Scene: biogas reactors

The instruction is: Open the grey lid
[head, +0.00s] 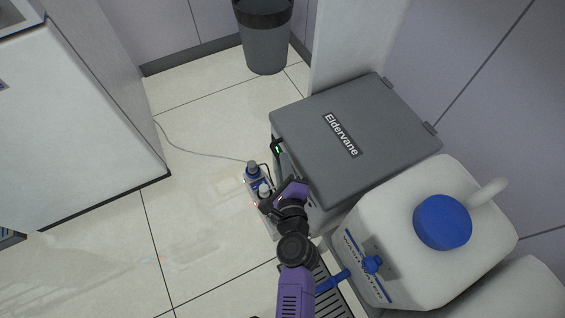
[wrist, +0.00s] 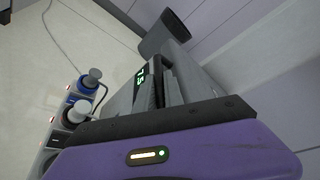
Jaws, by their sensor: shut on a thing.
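The grey lid (head: 385,135) is a flat square top marked "Eldervane" on a grey box, with hinges along its far right edge. It looks closed, lying flat on the box. My gripper (head: 288,188) is at the lid's front left edge, close to its near corner. The exact contact is partly hidden by the purple gripper body.
A white canister (head: 400,265) with a blue cap stands right of my arm, close to the box. A dark bin (head: 265,45) is at the back. The tiled floor on the left is mostly clear, with a thin cable.

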